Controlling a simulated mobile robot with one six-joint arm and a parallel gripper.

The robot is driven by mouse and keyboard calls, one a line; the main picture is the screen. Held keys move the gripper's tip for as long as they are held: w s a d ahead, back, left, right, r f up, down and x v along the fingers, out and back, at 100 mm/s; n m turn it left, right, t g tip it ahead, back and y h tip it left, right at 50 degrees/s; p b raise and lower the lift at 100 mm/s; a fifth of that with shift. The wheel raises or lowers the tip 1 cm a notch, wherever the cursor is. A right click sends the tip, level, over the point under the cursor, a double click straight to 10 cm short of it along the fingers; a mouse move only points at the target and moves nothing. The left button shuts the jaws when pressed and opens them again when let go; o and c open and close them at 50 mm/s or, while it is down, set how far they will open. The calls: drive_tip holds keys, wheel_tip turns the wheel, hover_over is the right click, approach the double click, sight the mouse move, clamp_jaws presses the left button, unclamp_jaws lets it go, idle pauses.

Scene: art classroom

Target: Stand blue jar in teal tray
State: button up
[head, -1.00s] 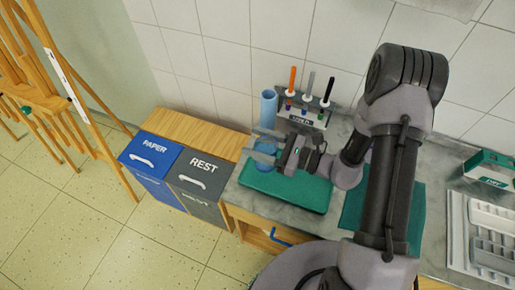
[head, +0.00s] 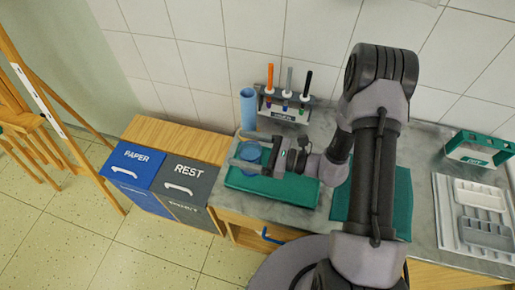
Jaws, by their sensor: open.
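The blue jar (head: 251,152) is a small, translucent blue vessel at the back left part of the teal tray (head: 272,190). It looks upright, and its base seems to be within the tray, though the lower finger partly hides it. My gripper (head: 238,149) reaches in from the right, level and low over the tray. Its two fingers are open, one on the far side of the jar and one on the near side. I cannot tell whether either finger touches the jar.
A tall blue cylinder (head: 248,108) stands close behind the jar. A pen rack (head: 285,107) is against the wall. A dark teal mat (head: 400,205) lies right of the tray, under my arm. A white sectioned tray (head: 483,196) and green-white holder (head: 478,150) are farther right.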

drive_tip(key=p+v, duration=0.2)
drive_tip(key=v, duration=0.9)
drive_tip(key=s+a+r+n+g+h, duration=0.4)
drive_tip(key=s+r+n+g+h, duration=0.3)
drive_tip(key=r+n, duration=0.5)
drive_tip(key=s+d+r+n+t+h, duration=0.2)
drive_tip(key=s+r+t+h, duration=0.1)
drive_tip(key=r, duration=0.3)
drive_tip(key=s+d+r+n+t+h, duration=0.2)
drive_tip(key=r+n+t+h, duration=0.1)
drive_tip(key=r+h, duration=0.2)
drive_tip(key=shift+s+d+r+n+t, duration=0.3)
drive_tip(key=shift+s+d+r, duration=0.1)
drive_tip(key=shift+r, duration=0.2)
